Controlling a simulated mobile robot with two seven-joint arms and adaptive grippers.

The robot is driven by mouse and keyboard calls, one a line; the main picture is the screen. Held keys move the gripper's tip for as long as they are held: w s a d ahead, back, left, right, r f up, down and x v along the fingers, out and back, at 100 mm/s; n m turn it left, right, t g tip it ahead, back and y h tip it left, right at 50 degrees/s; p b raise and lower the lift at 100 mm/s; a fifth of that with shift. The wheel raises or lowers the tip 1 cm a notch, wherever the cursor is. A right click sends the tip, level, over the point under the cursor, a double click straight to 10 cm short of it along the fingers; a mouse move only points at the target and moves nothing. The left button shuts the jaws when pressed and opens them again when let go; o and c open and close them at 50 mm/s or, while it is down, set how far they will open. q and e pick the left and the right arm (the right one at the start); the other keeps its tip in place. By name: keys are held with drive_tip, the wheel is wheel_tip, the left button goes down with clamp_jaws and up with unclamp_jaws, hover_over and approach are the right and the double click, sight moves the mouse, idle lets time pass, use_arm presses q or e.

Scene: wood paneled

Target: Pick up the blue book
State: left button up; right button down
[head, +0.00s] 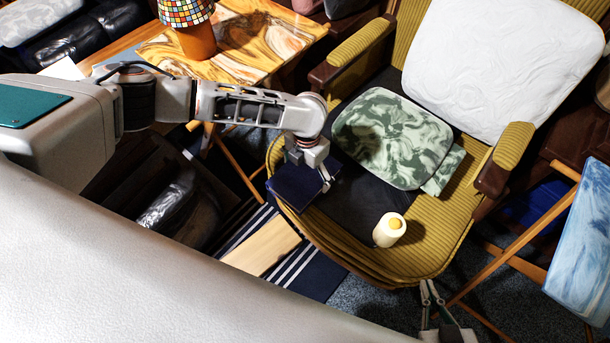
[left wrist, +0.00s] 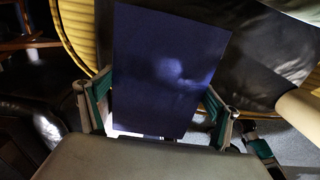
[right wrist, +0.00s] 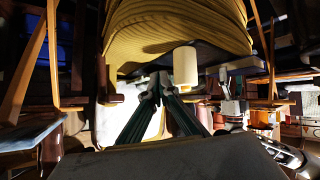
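The dark blue book (head: 292,188) is at the left front corner of the yellow chair (head: 440,235), over its rim. My left gripper (head: 318,172) comes down on it from above. In the left wrist view the book (left wrist: 165,75) sits between the two fingers (left wrist: 158,100), tilted, with the pads against its side edges. Whether it still touches the chair is hidden. My right gripper (head: 430,295) is low in front of the chair, empty, and its fingertips (right wrist: 160,85) are together in the right wrist view.
A cream candle (head: 389,230) stands on the seat's front edge, right of the book. A green patterned cushion (head: 392,138) lies behind. A side table (head: 240,45) with a lamp (head: 190,25) is at the back left. A folding chair (head: 580,240) is at the right.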

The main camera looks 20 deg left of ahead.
sight(307, 171)
use_arm(q)
drive_tip(key=shift+c, duration=0.6)
drive_tip(key=shift+r, duration=0.35)
drive_tip(key=r+p, duration=0.2)
drive_tip(key=r, duration=0.6)
drive_tip(key=shift+w+r+p, duration=0.2)
drive_tip(key=shift+p, duration=0.2)
wheel_tip(307, 171, up, 11)
drive_tip(key=p, duration=0.3)
drive_tip(key=shift+s, duration=0.2)
use_arm(e)
drive_tip(key=shift+s+d+f+h, duration=0.1)
drive_tip(key=shift+s+d+h, duration=0.2)
drive_tip(key=shift+s+d, duration=0.45)
use_arm(q)
drive_tip(key=shift+f, duration=0.1)
